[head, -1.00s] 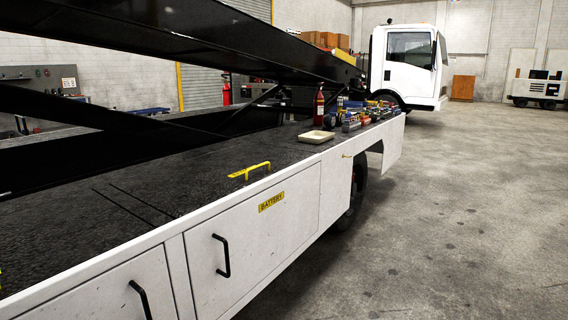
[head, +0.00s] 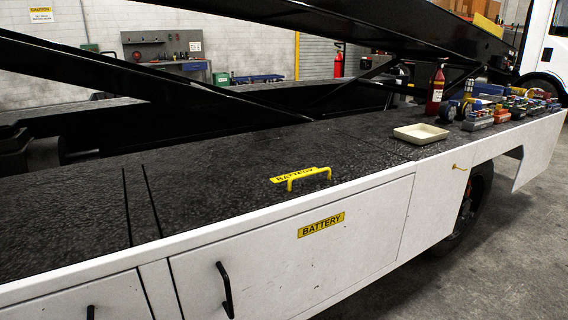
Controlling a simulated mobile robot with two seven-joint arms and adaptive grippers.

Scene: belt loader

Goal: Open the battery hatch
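The battery hatch seems to be the black textured top panel (head: 225,200) of the loader deck, lying flat and shut. A yellow handle (head: 309,174) stands on its near edge, beside a yellow BATTERY label partly hidden behind the handle. Below it, the white side door (head: 290,262) is shut. It bears a yellow BATTERY label (head: 321,225) and a black upright handle (head: 225,290). Neither of my grippers shows in the head view.
A shallow cream tray (head: 421,134), a red bottle-like container (head: 436,88) and several coloured parts (head: 495,110) sit on the deck to the right. Black slanted beams (head: 170,85) cross above the deck. Grey floor (head: 490,255) lies clear at the lower right.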

